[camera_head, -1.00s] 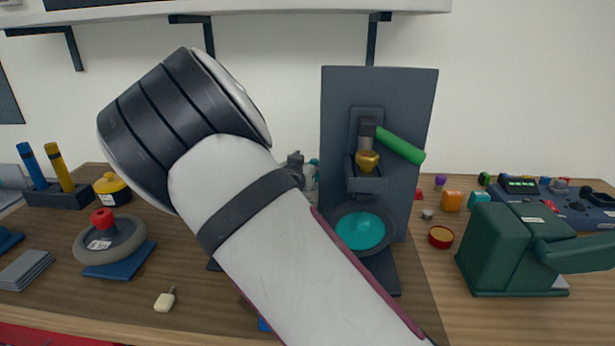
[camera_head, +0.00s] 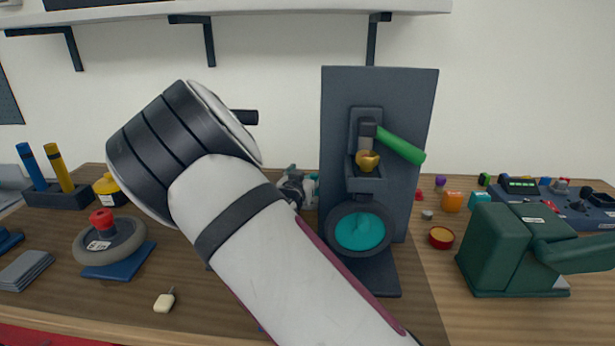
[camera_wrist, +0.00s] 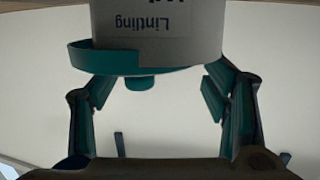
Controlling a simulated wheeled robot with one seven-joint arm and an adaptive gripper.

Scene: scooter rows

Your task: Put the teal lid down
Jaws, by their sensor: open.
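In the wrist view, the teal lid (camera_wrist: 110,64) is a shallow round piece with a small knob (camera_wrist: 139,83). It lies against the end of a grey-white container (camera_wrist: 155,22) with an upside-down "Lintling" label, and its rim sticks out past the container on the left. My gripper (camera_wrist: 157,92) is open, with a finger on each side of the knob and a gap to both. In the head view, my gripper (camera_head: 294,187) is small and partly hidden behind my arm, so its contact with the lid cannot be judged there.
A dark upright stand (camera_head: 340,120) with a green handle (camera_head: 400,145) and a teal disc (camera_head: 360,232) in its ring is right of my gripper. A green machine (camera_head: 500,250) is farther right. A grey wheel (camera_head: 125,240) lies on the left of the table.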

